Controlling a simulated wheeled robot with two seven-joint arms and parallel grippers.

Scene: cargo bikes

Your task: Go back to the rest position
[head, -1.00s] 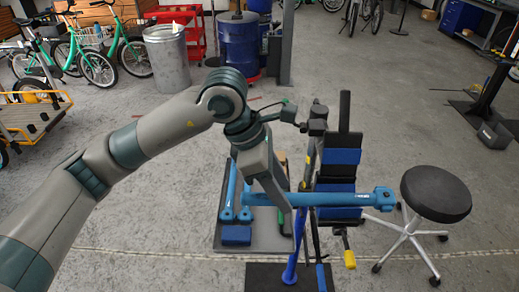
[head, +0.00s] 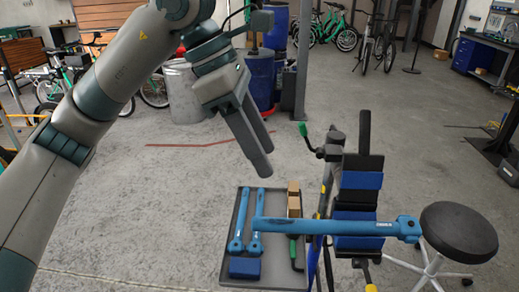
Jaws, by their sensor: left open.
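My left arm comes in from the left, and my left gripper (head: 266,159) is open and empty. Its two fingers point down and right, above the floor behind the grey tray (head: 236,208). A light-blue bar (head: 340,227) lies level across the blue-and-black work stand (head: 358,190), its left end reaching over the tray. The gripper is apart from the bar, above its left end in the picture. My right gripper does not show.
The tray holds two light-blue bars (head: 239,225), a blue block (head: 244,268), a green-handled tool (head: 293,235) and small brown blocks. A black round stool (head: 458,230) stands at right. A blue drum (head: 262,80) and metal bin (head: 184,95) stand behind my arm. Mid-floor is open.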

